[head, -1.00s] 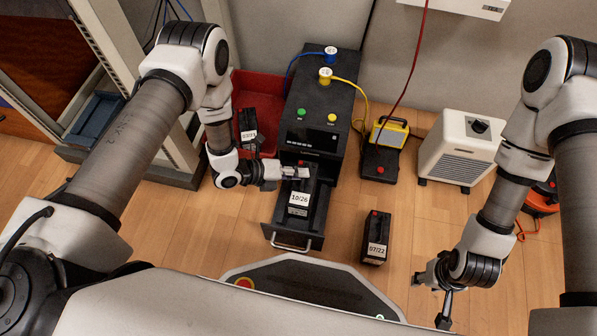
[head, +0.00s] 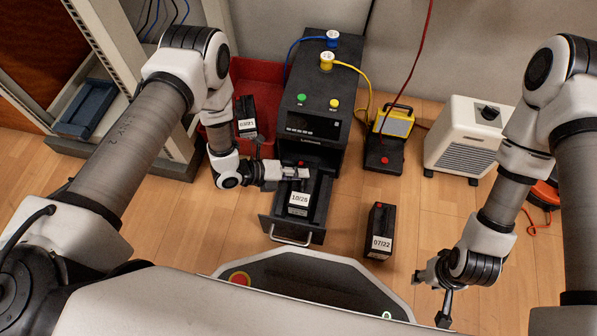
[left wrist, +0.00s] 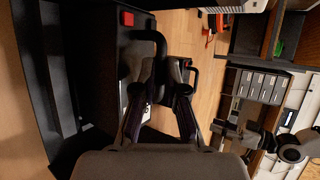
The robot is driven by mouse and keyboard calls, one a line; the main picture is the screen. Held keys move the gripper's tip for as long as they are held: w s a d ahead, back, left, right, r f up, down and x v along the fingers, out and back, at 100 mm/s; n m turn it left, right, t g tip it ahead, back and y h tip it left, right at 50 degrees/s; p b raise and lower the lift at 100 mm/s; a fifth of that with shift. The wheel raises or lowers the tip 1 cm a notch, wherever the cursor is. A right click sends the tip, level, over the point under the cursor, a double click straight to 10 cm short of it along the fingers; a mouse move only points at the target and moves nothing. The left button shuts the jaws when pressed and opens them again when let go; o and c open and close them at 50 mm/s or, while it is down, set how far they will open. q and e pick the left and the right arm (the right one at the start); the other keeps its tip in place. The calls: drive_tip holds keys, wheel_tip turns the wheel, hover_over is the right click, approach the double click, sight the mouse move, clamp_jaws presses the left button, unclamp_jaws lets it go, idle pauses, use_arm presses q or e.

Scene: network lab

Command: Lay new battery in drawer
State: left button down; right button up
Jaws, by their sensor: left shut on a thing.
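The black battery labelled 10/26 (head: 299,199) is inside the pulled-out drawer (head: 291,231) of the black unit. Whether it rests on the drawer floor is hidden. My left gripper (head: 290,173) is shut on this battery at its top. The left wrist view shows the gripper fingers (left wrist: 160,104) close to a black handle and a red terminal (left wrist: 126,18). My right gripper (head: 446,293) hangs low at the right, away from the drawer; its jaw opening is unclear.
A battery labelled 07/22 (head: 380,232) stands on the floor right of the drawer. A yellow device (head: 395,123) and a white heater (head: 464,140) stand further right. Floor in front of the heater is clear.

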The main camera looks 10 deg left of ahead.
use_arm(q)
drive_tip(key=shift+r, duration=0.1)
idle(0.4)
drive_tip(key=c, duration=1.2)
unclamp_jaws()
drive_tip(key=shift+o, duration=0.2)
drive_tip(key=shift+s+a, duration=0.1)
drive_tip(key=shift+a, duration=0.05)
